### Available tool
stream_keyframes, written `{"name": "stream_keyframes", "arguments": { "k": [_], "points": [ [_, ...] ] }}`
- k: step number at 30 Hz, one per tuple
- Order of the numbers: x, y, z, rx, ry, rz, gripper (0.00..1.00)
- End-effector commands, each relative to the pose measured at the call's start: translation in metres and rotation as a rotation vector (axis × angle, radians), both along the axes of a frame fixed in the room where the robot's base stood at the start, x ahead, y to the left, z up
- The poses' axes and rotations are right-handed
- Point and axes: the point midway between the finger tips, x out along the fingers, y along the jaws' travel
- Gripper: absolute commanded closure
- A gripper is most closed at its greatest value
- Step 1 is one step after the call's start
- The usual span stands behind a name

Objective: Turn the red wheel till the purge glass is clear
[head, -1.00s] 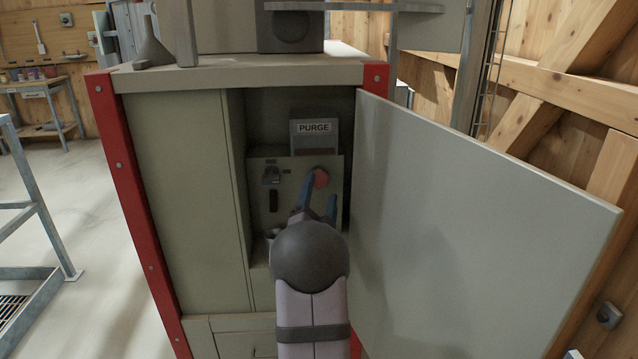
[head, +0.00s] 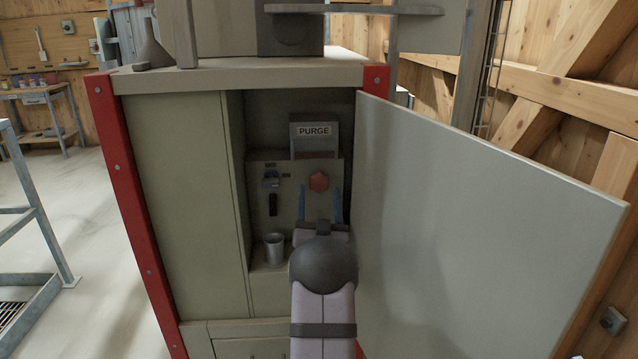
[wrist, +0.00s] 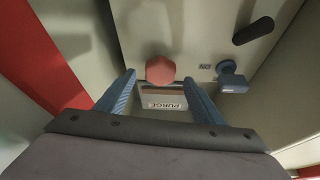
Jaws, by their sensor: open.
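The red wheel (head: 319,181), a small faceted knob, sits on the grey panel inside the open cabinet. It also shows in the wrist view (wrist: 160,70), just beyond and between my fingertips. My gripper (head: 319,196) is open, with one blue finger on each side below the wheel. I see no contact, and nothing is between the fingers. The PURGE housing (head: 315,130) is above the wheel, and its label shows upside down in the wrist view (wrist: 163,104). The window area below the label is small and dim, so I cannot tell whether the glass is clear.
A black lever (head: 273,204) and a small switch (head: 271,180) are left of the wheel. A metal cup (head: 274,248) stands on the ledge below them. The open cabinet door (head: 480,230) bounds the right side, and the inner cabinet wall bounds the left.

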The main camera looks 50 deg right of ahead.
Motion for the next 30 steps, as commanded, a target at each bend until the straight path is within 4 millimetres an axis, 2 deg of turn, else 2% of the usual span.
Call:
{"name": "stream_keyframes", "arguments": {
  "k": [12, 26, 30],
  "points": [
    [0.026, -0.029, 0.016, 0.002, -0.001, 0.001, 0.38],
    [0.030, -0.034, 0.018, 0.003, 0.000, 0.000, 0.38],
    [0.030, -0.034, 0.018, 0.003, 0.000, 0.000, 0.72]
  ]
}}
